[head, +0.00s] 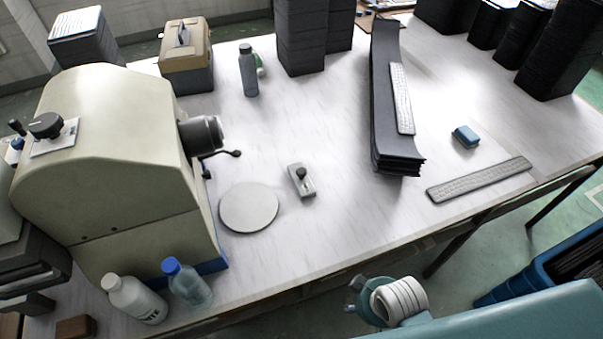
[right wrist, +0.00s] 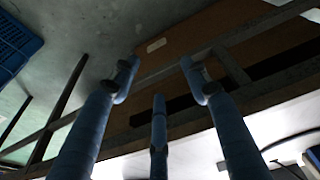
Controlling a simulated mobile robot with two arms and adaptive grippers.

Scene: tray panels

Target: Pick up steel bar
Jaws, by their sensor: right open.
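No plain bar stands out. The closest match is a long, flat grey patterned bar (head: 480,180) lying on the right of the white table near its front edge, in the head view. A similar paler strip (head: 402,98) lies on a stack of dark curved panels (head: 383,110). My right gripper (right wrist: 160,75) is open and empty in the right wrist view, its three blue fingers spread. In the head view it is largely hidden by my wrist, beyond the table's front edge and apart from both strips. My left gripper is not in view.
A large cream machine (head: 115,150) fills the table's left side, with two bottles before it. A round plate (head: 249,207), a small knobbed block (head: 301,180) and a small blue box (head: 466,136) lie on the table (head: 340,225). A blue crate (head: 530,275) stands below.

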